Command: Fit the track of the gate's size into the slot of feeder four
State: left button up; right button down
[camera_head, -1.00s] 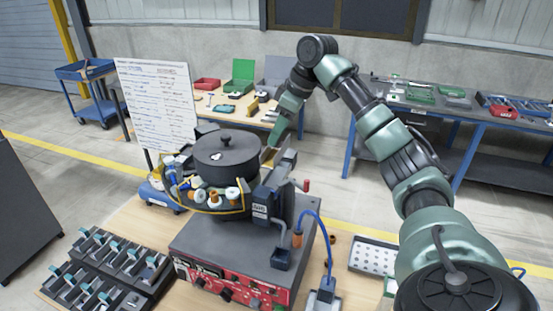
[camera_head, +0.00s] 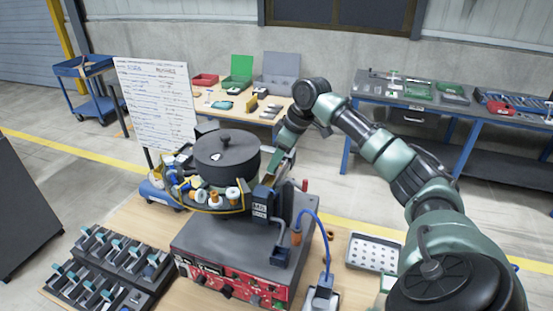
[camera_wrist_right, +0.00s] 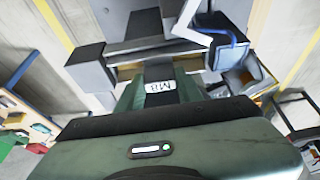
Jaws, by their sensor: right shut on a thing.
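The feeder (camera_head: 205,243) stands on the wooden table, a dark lidded bowl (camera_head: 225,160) on a grey box with a red front panel. A dark block with a white label (camera_head: 259,210) sits at the bowl's right side; its lettering is too small to read surely. My right gripper (camera_head: 276,172) reaches down beside this block, shut on a dark track. In the right wrist view the track (camera_wrist_right: 160,72) lies between the fingers, with a white label reading M8. Its far end and the slot are hidden, so I cannot tell whether it is seated. My left gripper is out of view.
A rack (camera_head: 110,265) of several teal-handled pieces stands at the lower left. A whiteboard (camera_head: 155,105) stands behind the feeder. A blue cable (camera_head: 329,245) loops beside the box.

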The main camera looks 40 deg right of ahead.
jog(key=c, duration=0.9)
grip_release()
jog(key=shift+s+d+r+b, duration=0.15)
jog(key=shift+r+b, duration=0.25)
jog(key=shift+r, duration=0.15)
jog(key=shift+b+v, duration=1.55)
jog(key=shift+v, duration=4)
jog(key=shift+s, duration=0.1)
